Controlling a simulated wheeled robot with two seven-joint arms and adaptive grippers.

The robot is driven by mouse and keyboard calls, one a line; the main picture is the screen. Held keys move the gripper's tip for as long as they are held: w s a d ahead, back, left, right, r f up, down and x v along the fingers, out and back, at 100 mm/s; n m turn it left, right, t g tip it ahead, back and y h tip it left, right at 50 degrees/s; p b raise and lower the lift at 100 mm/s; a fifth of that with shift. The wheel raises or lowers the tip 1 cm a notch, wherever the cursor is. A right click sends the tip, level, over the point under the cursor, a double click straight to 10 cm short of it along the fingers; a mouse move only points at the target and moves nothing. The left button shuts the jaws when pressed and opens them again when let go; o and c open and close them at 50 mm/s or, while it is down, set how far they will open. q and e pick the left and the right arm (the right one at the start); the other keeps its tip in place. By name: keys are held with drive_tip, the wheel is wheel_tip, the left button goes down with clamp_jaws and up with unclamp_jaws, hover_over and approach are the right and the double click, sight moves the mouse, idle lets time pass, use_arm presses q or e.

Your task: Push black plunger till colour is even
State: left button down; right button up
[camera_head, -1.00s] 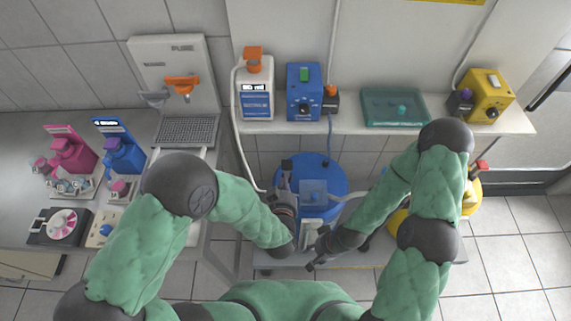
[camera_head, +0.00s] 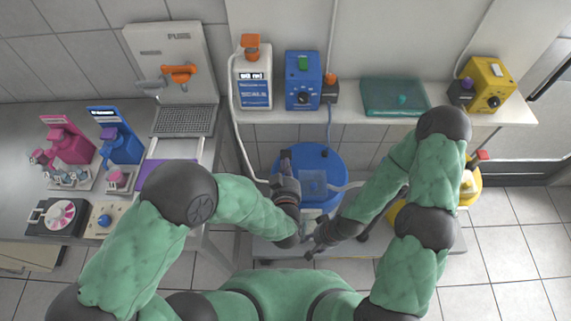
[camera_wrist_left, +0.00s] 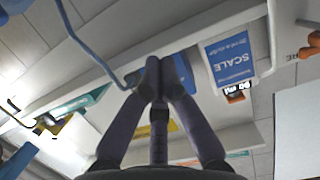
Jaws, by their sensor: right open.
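I cannot pick out a black plunger for certain in either view. My left gripper (camera_head: 285,158) points up at the drum's left edge. In the left wrist view its two fingers (camera_wrist_left: 160,72) meet at the tips, with nothing visible between them. My right gripper (camera_head: 308,248) is open, lower down in front of the drum, with its tips small and partly hidden in shadow.
The shelf (camera_head: 435,117) above holds a white jug (camera_head: 253,90), a blue pump (camera_head: 303,82), a teal tray (camera_head: 394,97) and a yellow pump (camera_head: 484,85). A yellow container (camera_head: 470,190) is partly behind my right arm. A bench with pink and blue devices stands left.

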use_arm(q)
drive_tip(key=b, duration=0.2)
hover_over(285, 155)
drive_tip(key=v, duration=0.2)
wheel_tip(285, 155, down, 3)
wheel_tip(285, 155, down, 2)
drive_tip(key=shift+w+f+b, duration=0.1)
drive_tip(key=shift+b, duration=0.45)
drive_tip(key=shift+f+b, duration=0.3)
drive_tip(key=shift+f, duration=0.4)
drive_tip(key=shift+f, duration=0.1)
